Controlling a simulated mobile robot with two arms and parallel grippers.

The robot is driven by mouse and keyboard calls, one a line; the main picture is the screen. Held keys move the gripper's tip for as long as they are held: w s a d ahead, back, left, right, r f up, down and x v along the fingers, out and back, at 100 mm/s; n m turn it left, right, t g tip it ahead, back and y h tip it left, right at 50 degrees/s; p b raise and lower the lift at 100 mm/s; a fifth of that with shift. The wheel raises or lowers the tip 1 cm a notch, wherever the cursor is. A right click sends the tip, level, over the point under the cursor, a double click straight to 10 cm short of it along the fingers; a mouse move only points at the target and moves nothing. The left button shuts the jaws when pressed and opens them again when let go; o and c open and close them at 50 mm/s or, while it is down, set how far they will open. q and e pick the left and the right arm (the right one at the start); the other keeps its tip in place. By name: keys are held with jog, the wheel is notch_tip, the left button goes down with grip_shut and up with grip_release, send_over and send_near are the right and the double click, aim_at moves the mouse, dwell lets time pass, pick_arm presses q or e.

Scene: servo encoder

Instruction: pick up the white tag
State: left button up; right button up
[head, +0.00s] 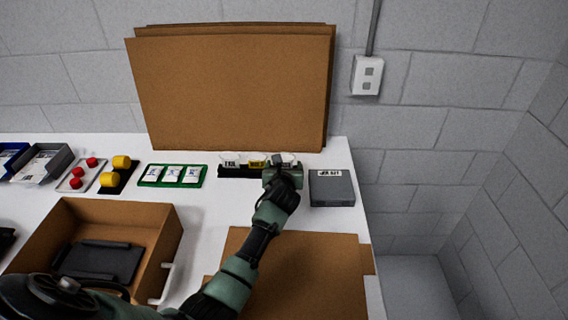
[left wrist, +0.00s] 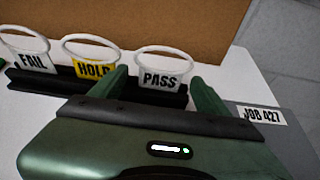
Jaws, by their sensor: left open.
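The white PASS tag (left wrist: 160,77) with a loop on top stands in a black rack (left wrist: 52,84) in the left wrist view. In the head view it is partly hidden (head: 288,157) behind my left gripper (head: 281,168). My left gripper is open, its two green fingers (left wrist: 161,88) on either side of the PASS tag; I cannot tell whether they touch it. A yellow HOLD tag (left wrist: 92,69) stands just left of the left finger. Another white tag, marked FAIL (left wrist: 32,60), stands at the rack's left end. My right gripper is not in view.
A grey box labelled JOB 427 (head: 332,190) sits close right of the gripper. A green tray with white cards (head: 173,176) lies left of the rack. Cardboard panels (head: 235,90) lean behind it. An open cardboard box (head: 150,235) stands at the front left.

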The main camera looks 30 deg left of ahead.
pick_arm(q)
jog(key=c, duration=1.4)
